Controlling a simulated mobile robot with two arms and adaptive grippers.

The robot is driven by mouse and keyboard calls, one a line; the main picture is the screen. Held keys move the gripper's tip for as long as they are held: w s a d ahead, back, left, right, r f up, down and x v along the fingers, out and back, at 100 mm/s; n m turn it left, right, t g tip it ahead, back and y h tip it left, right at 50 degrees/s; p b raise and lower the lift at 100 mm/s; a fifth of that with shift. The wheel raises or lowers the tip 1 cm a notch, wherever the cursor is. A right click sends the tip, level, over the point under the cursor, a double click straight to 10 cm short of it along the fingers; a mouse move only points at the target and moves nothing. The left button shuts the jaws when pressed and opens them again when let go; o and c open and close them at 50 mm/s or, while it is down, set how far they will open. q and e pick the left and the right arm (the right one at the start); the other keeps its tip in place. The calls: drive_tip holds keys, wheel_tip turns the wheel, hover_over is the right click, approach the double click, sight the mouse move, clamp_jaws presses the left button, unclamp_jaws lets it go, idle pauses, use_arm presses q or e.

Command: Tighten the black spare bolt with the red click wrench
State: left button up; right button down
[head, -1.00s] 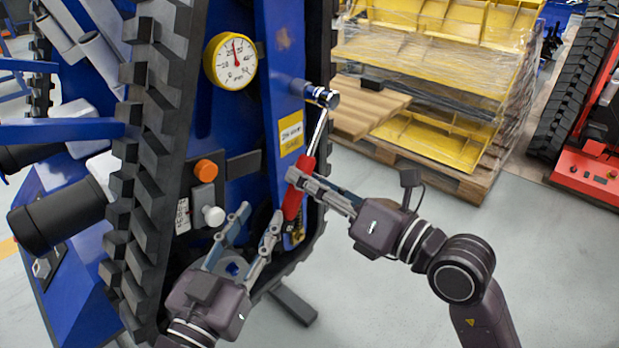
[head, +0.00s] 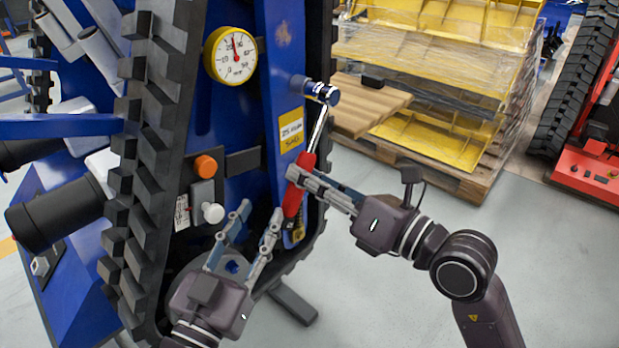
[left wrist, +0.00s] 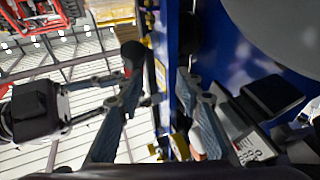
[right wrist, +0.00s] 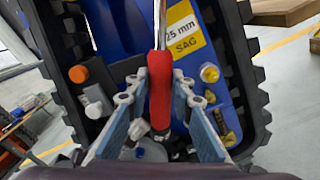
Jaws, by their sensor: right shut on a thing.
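The red click wrench (head: 305,163) stands slanted beside the blue plate, its head up at a round metal socket end (head: 323,93) at the plate's upper part. My right gripper (head: 296,177) is shut on the red handle; the right wrist view shows the handle (right wrist: 160,85) between its fingers. My left gripper (head: 260,213) is open and empty, below and left of the handle, in front of the blue carrier. I cannot make out the black spare bolt; whatever the wrench head sits on is hidden by it.
A yellow-rimmed gauge (head: 231,55), an orange knob (head: 206,166) and a white knob (head: 213,213) stick out left of the wrench. A black track (head: 152,150) runs alongside. A pallet with yellow parts (head: 430,140) stands behind at right. The floor at right is open.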

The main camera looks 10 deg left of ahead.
use_arm(q)
drive_tip(key=shift+d+f+t+b, duration=0.1)
drive_tip(key=shift+f+t+b, duration=0.1)
drive_tip(key=shift+t+b, duration=0.1)
use_arm(e)
drive_tip(key=shift+r+n, duration=0.25)
drive_tip(key=shift+n, duration=0.05)
use_arm(q)
drive_tip(key=shift+s+d+f, duration=0.15)
use_arm(e)
drive_tip(key=shift+w+d, duration=0.1)
drive_tip(key=shift+f, duration=0.1)
